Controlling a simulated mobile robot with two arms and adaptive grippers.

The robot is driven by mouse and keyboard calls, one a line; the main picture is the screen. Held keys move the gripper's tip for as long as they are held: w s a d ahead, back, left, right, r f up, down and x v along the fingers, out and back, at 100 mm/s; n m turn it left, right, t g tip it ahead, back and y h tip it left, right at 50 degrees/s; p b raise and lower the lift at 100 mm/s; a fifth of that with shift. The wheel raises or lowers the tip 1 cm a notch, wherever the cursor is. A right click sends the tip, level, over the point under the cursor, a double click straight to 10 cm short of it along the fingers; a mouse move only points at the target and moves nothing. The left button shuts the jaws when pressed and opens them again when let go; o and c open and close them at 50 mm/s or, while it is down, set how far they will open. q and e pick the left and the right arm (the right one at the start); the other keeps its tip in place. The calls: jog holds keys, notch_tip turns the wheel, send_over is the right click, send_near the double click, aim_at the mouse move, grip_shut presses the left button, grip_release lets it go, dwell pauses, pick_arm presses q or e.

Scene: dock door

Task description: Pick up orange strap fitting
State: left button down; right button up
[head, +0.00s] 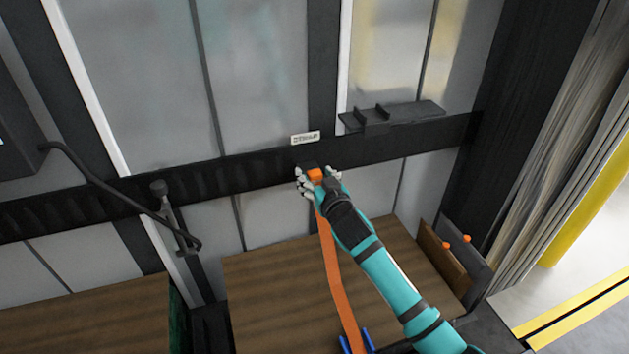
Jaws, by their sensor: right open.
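The orange strap fitting (315,175) is at the lower edge of the dark horizontal rail (250,168), below a small white label (305,138). An orange strap (338,285) runs down from it, past the wooden surface, to a blue part (357,342) at the bottom. My right gripper (318,180) is at the fitting, with its open fingers on either side of it. The gripper and wrist partly hide the fitting and the strap's top. I cannot tell whether the fingers touch it. My left gripper is not in view.
A dark bracket shelf (420,112) sticks out above the rail at right. A black cable (110,190) hangs at left near a dark post (170,205). Panels with orange knobs (446,246) stand right of the wooden surface (275,290). Yellow-edged floor lies far right.

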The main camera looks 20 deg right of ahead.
grip_shut()
dwell(0.3)
